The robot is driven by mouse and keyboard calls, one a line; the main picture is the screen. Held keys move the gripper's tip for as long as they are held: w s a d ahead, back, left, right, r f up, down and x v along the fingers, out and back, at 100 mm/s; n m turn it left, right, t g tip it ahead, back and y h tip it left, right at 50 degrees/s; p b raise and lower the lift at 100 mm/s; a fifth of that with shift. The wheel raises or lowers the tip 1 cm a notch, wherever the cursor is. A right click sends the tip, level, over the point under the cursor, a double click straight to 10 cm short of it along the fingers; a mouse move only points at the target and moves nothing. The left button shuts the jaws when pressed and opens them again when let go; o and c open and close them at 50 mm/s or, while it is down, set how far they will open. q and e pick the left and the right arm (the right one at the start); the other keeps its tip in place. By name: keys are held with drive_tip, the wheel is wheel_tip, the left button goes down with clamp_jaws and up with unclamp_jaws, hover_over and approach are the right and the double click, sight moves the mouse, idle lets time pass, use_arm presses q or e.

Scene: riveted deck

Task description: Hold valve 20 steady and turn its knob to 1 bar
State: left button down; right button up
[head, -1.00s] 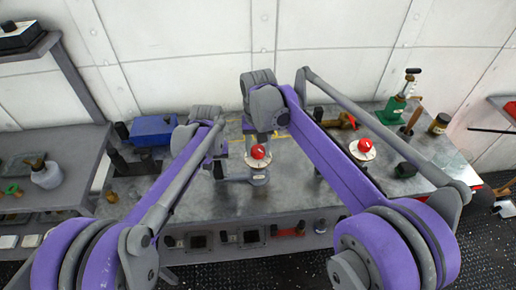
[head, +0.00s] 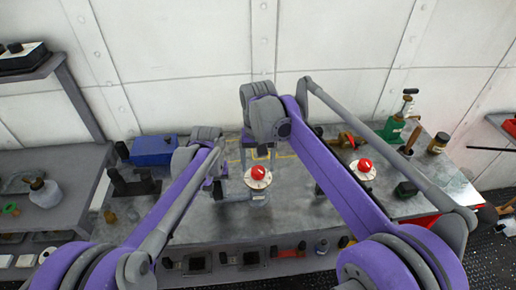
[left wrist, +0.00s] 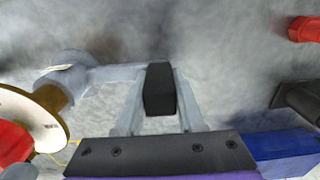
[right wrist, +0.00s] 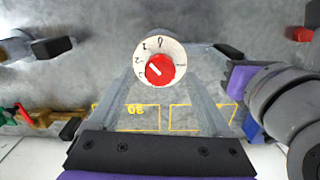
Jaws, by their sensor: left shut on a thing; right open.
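Valve 20 stands on the grey bench with a red knob (head: 258,171) on a round white dial. In the right wrist view the dial (right wrist: 177,49) carries printed numbers, and the red knob's (right wrist: 160,69) white mark points up and left, apparently near 2 or 3. My left gripper (left wrist: 160,105) is shut on the black end block (left wrist: 160,80) of the valve's grey side arm (left wrist: 115,73). It also shows left of the valve in the head view (head: 217,183). My right gripper (right wrist: 160,82) is open above the knob, its fingers apart and not visibly touching it.
A similar valve with a red knob (head: 365,165) stands to the right. A blue box (head: 154,150) lies at the back left and a green tool (head: 393,128) stands at the back right. Yellow markings (right wrist: 143,117) with an inverted 20 lie on the bench.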

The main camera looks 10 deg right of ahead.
sight(258, 170)
wheel_tip(258, 170, up, 9)
drive_tip(key=shift+r, duration=0.15)
idle(0.4)
use_arm(q)
drive_tip(key=shift+c, duration=2.2)
unclamp_jaws()
